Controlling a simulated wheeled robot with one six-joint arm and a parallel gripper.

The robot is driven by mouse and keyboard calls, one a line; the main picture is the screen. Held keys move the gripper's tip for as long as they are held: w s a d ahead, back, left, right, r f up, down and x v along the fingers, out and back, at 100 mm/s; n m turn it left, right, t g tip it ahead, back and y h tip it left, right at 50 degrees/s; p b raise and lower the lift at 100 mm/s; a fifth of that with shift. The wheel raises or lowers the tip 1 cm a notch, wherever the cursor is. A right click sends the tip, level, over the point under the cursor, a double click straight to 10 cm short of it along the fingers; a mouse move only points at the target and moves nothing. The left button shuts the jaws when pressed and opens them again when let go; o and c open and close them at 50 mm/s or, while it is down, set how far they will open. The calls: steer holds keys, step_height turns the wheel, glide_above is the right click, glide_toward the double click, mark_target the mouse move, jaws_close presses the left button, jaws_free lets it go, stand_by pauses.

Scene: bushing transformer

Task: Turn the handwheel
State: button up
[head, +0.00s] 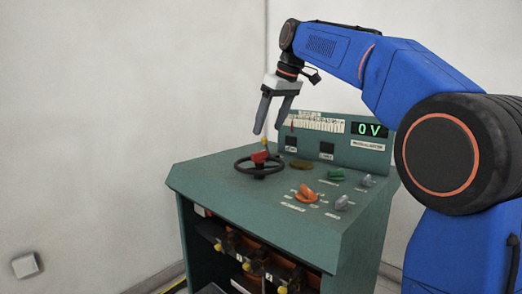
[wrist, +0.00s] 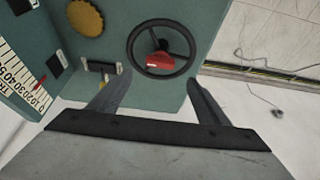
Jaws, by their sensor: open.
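The handwheel (head: 258,164) is a black ring with spokes and a red part, lying on the left of the green console top. In the wrist view, the handwheel (wrist: 162,27) is at the upper middle, its red part toward the bottom of the ring. My gripper (head: 265,132) is above and behind the handwheel, fingers pointing down, apart from it. In the wrist view, my gripper (wrist: 157,82) has its two fingers spread, with nothing between them. The wheel lies beyond the fingertips.
The console's upright panel (head: 350,153) carries a 0 V display (head: 370,129) and a scale with a red pointer. An orange knob (head: 305,194), a green knob (head: 336,175) and grey knobs stand right of the wheel. A white wall (head: 130,80) is behind.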

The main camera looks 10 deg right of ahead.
mark_target(260, 152)
steer(key=x, duration=0.9)
steer(key=shift+w+f, duration=0.1)
steer(key=shift+f, duration=0.3)
steer(key=c, duration=1.5)
